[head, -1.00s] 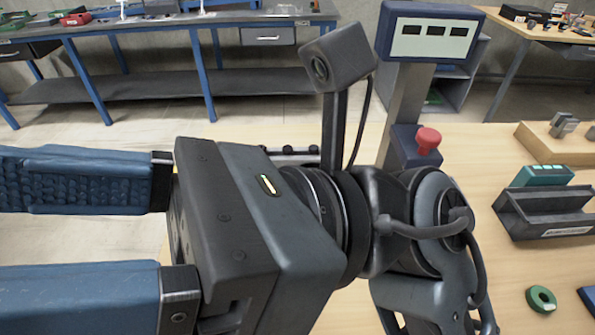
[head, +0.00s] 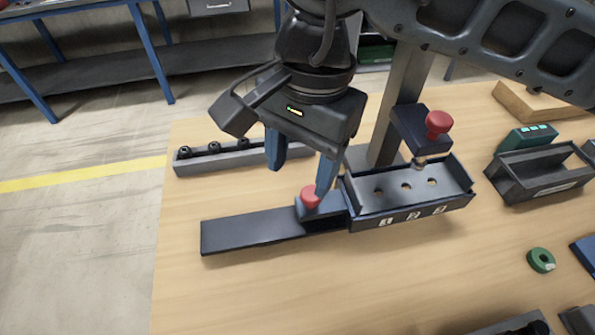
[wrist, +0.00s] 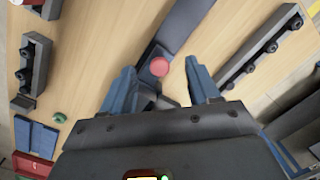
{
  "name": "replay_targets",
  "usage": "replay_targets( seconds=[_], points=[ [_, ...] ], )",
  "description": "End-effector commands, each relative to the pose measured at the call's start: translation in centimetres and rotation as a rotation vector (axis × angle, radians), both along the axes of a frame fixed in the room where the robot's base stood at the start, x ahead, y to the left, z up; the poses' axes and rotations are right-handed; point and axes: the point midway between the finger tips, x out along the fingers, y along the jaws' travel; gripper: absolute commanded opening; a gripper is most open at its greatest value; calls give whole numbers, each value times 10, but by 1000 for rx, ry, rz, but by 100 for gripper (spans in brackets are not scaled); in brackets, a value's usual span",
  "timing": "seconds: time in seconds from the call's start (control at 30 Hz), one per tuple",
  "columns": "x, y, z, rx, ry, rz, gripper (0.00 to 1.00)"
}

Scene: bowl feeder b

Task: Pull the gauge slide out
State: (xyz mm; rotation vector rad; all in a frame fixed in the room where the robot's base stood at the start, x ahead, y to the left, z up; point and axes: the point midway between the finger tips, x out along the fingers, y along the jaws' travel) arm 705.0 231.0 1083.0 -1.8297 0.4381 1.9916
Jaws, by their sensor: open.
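The gauge slide looks to be the dark blue block (head: 308,211) with a red knob (head: 311,196). It sits at the left end of a dark tray (head: 412,212) with holes and numbered labels, where a long flat dark track (head: 240,234) runs out to the left. My gripper (head: 299,183) points down over the block, open and empty. In the wrist view, the knob (wrist: 159,66) shows between my two blue fingertips (wrist: 160,68), with space on both sides. How far the fingertips reach down beside the knob is hard to tell.
A post with a blue head and second red knob (head: 438,122) stands over the tray. A grey rail with black knobs (head: 222,158) lies behind the track. A dark open holder (head: 540,172) and green ring (head: 541,260) lie right.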

Motion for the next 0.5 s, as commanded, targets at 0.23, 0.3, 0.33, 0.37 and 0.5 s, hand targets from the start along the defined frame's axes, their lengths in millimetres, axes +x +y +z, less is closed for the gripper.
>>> replay_targets(
  seconds=[0.23,0.3,0.33,0.37,0.5],
  points=[
    [19,-20,-3,-84,-65,5,61],
    [18,-20,-10,-83,-63,4,61],
    [18,-20,-14,-81,-62,3,61],
    [18,-20,-19,-82,-61,3,61],
    [18,-19,-41,-80,-61,3,61]
  ],
)
